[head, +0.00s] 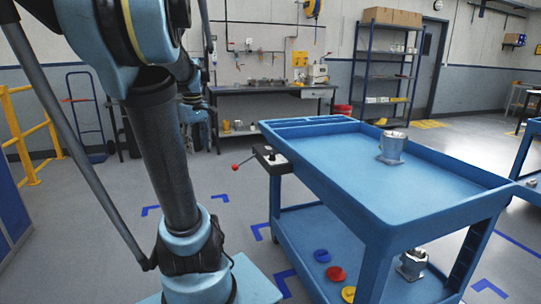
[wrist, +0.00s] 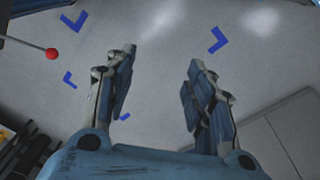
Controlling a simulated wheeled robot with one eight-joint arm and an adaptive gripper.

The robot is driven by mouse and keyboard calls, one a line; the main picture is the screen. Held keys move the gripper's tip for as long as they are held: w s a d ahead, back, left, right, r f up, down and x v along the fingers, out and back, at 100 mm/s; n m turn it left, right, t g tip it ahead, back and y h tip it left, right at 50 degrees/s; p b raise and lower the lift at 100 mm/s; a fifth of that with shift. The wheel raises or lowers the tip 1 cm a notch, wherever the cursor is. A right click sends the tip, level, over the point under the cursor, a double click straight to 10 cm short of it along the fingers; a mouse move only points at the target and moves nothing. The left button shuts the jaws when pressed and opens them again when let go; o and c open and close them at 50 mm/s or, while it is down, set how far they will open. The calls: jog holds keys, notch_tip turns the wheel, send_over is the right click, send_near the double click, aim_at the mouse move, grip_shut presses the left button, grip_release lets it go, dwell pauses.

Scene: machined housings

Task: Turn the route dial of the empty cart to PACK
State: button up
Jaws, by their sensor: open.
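A blue cart (head: 340,150) stands at the right in the head view. It bears a metal housing (head: 391,147) on its top tray, and another housing (head: 412,263) sits on its lower shelf. A red ball on a rod (wrist: 52,53) also shows at the upper left of the wrist view. No dial lettering is readable. My gripper (wrist: 160,62) is open and empty above the grey floor, to the right of that ball and apart from it.
Red, yellow and blue discs (head: 336,273) lie on the first cart's lower shelf. A workbench (head: 270,90) and shelving (head: 388,70) stand behind. Floor left of the cart is clear.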

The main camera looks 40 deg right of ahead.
jog(key=w+d+r+n, duration=0.1)
jog(key=w+d+r, duration=0.15)
jog(key=d, duration=0.65)
jog(key=w+d+r, duration=0.2)
jog(key=w+d, duration=0.1)
jog(key=d, duration=0.5)
jog(key=n+g, duration=0.1)
jog(key=n, duration=0.1)
send_over(272, 157)
jog(key=w+d, duration=0.1)
jog(key=f, duration=0.1)
jog(key=shift+y, duration=0.3)
notch_tip(272, 157, down, 17)
jog(key=shift+w+f, duration=0.15)
jog(key=shift+f, duration=0.05)
jog(key=shift+c, duration=0.3)
jog(key=c, duration=1)
